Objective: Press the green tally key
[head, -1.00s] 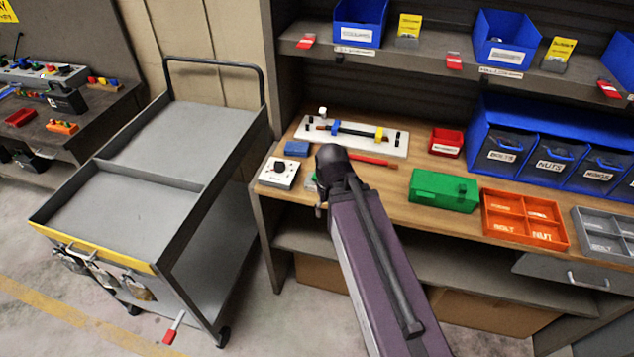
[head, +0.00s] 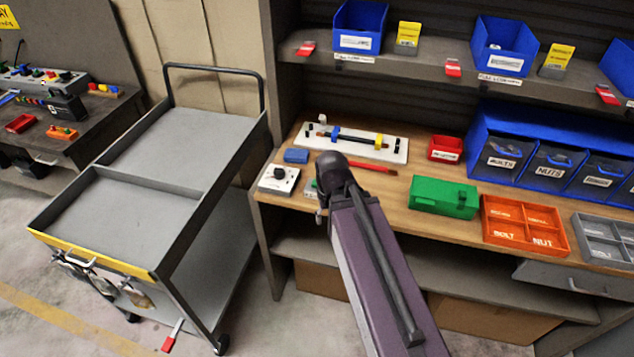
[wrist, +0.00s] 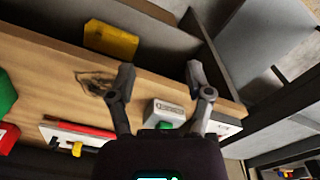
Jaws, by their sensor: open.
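The tally device is a small light-grey box (wrist: 168,110) with a green key (wrist: 165,126) on its near side in the wrist view. In the head view only a sliver of it (head: 311,187) shows on the bench, mostly hidden by my arm. My gripper (wrist: 160,70) is open and empty, its two fingers spread wide above the bench. In the wrist picture the box lies between the finger bases, close in front of the gripper body. I cannot tell the height gap; no contact is visible. In the head view my gripper (head: 321,207) is largely hidden under the wrist.
A white box with a black knob (head: 279,180) and a blue block (head: 296,156) stand left of the tally device. A red rod (head: 373,168), a white fixture board (head: 385,153) and a green box (head: 443,197) lie behind and right. A grey cart (head: 160,150) stands left.

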